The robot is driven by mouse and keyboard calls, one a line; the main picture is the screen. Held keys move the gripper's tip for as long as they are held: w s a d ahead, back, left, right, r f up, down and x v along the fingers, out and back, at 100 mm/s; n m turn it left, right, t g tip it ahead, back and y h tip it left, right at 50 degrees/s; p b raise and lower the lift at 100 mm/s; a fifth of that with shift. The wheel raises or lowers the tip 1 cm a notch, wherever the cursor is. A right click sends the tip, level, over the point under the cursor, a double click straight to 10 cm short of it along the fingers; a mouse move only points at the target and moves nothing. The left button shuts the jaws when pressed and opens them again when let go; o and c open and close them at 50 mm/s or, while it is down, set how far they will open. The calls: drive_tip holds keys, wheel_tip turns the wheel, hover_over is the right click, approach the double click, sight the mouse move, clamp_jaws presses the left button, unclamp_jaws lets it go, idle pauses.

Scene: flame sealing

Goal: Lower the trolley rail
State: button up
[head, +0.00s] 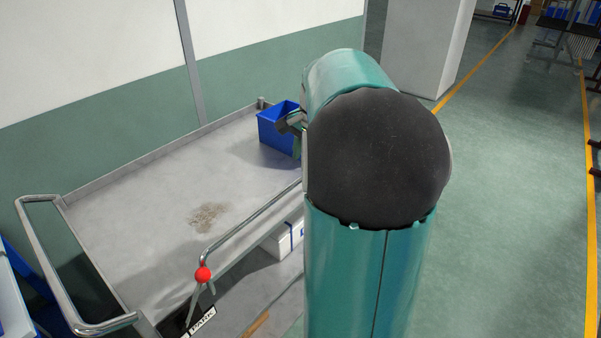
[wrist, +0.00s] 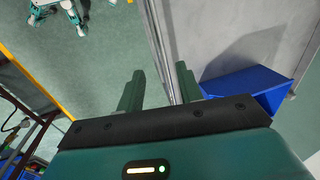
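The trolley rail (head: 250,221) is a thin metal bar along the near edge of the grey trolley top (head: 130,215). A red ball knob (head: 203,274) sits at its left end, above a "PARK" label (head: 202,321). The rail appears to stand above the top's edge; its right part is hidden behind my arm. My gripper (head: 291,123) is partly hidden by my arm, near the trolley's far right. In the wrist view my gripper (wrist: 159,88) is open, and a metal bar (wrist: 160,45) shows between its fingers. I cannot tell whether they touch it.
A blue bin (head: 277,127) stands on the trolley top at the far right, close beside my gripper; it also shows in the wrist view (wrist: 245,88). A bent push handle (head: 40,260) is at the trolley's left end. A white box (head: 283,240) sits below. Floor at right is open.

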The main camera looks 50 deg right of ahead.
sight(300, 178)
drive_tip(key=f, duration=0.2)
drive_tip(key=w+f, duration=0.1)
drive_tip(key=f, duration=0.3)
drive_tip(key=shift+w+f, duration=0.25)
drive_tip(key=shift+f, duration=0.05)
clamp_jaws()
